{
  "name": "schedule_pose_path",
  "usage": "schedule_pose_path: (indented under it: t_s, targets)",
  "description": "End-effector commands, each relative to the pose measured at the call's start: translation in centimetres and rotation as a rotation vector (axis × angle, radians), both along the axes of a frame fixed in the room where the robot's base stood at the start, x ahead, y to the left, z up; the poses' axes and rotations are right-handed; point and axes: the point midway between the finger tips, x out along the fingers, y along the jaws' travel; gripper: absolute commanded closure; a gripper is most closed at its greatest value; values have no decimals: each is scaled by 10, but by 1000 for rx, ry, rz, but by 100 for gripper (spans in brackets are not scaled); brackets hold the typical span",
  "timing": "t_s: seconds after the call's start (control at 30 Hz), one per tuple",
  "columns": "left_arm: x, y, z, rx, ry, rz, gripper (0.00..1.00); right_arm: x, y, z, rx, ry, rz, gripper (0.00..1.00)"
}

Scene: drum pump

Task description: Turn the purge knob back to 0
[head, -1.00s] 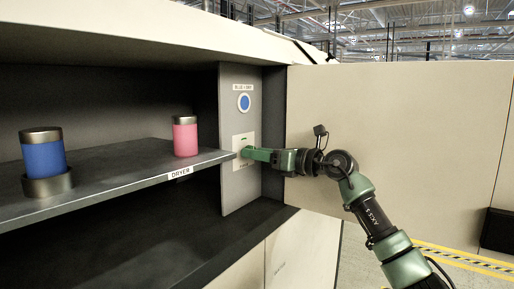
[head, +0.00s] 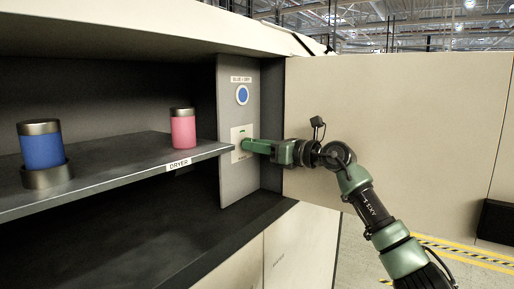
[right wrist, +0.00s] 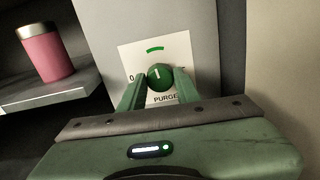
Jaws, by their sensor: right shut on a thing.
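The purge knob (right wrist: 159,77) is a round green knob with a pale pointer line, on a white plate (right wrist: 181,54) marked "0" at its left and "PURGE" below. In the right wrist view its pointer stands about upright, near the green arc above it. My right gripper (right wrist: 159,92) is shut on the knob, one green finger on each side. In the head view the right gripper (head: 246,145) reaches the plate from the right and hides the knob. My left gripper is not in view.
A blue button (head: 242,95) sits above the plate on the grey panel (head: 231,185). A shelf labelled "DRYER" (head: 110,172) carries a pink canister (head: 183,130) and a blue canister (head: 42,150) in a dark ring holder. An open pale door (head: 400,120) stands behind my right arm.

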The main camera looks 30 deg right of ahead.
Motion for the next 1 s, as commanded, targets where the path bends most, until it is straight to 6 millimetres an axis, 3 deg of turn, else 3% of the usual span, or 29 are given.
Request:
schedule_pose_path:
  t_s: [1.0]
  targets:
    - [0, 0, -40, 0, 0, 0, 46, -1, 0, 0, -835, -408, -3, 100]
